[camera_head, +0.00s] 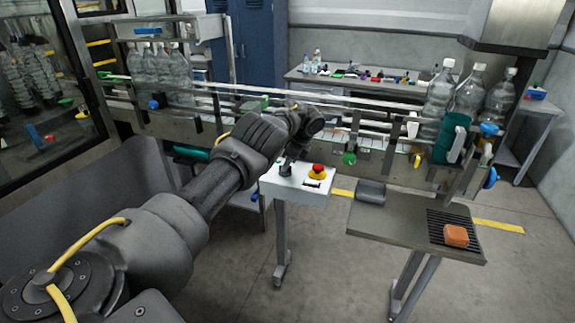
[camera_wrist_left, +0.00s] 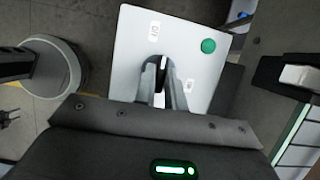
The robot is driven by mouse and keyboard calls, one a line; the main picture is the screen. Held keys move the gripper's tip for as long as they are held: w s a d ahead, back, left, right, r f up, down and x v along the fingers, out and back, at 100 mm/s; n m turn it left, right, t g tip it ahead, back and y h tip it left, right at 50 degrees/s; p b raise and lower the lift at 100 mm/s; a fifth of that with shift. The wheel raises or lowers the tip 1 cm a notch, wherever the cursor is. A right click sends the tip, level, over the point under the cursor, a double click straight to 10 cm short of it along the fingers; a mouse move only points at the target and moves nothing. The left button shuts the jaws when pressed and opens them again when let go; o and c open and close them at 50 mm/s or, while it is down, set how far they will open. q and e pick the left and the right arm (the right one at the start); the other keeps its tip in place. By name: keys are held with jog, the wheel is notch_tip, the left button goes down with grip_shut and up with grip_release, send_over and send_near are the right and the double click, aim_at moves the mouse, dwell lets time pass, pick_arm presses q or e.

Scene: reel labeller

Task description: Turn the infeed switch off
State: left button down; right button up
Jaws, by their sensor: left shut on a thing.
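The infeed switch (camera_wrist_left: 162,66) is a dark knob on a pale control panel (camera_wrist_left: 131,50), seen in the left wrist view. The two fingers of my left gripper (camera_wrist_left: 163,84) stand on either side of it and are shut on it. A thin white mark shows beside the knob, but its setting cannot be read. In the head view the control box (camera_head: 298,186) stands on a post, and my left gripper (camera_head: 287,166) reaches down to its left part. The fingers and wrist largely hide the switch there. My right gripper is not in view.
A red button on a yellow base (camera_head: 317,171) sits to the right on the same box. A green button (camera_wrist_left: 208,46) shows on the panel. The conveyor with bottles (camera_head: 467,97) runs behind. A side table (camera_head: 400,222) with an orange block (camera_head: 456,236) stands right.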

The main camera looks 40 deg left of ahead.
pick_arm(q)
jog(key=shift+a+r, duration=0.1)
jog(key=shift+r, duration=0.05)
jog(key=c, duration=1.5)
grip_release()
jog(key=shift+o, duration=0.2)
jog(key=shift+r, duration=0.2)
jog(key=b+v, duration=0.2)
jog(key=v, duration=0.8)
jog(key=shift+r+b, duration=0.15)
jog(key=shift+b, duration=0.25)
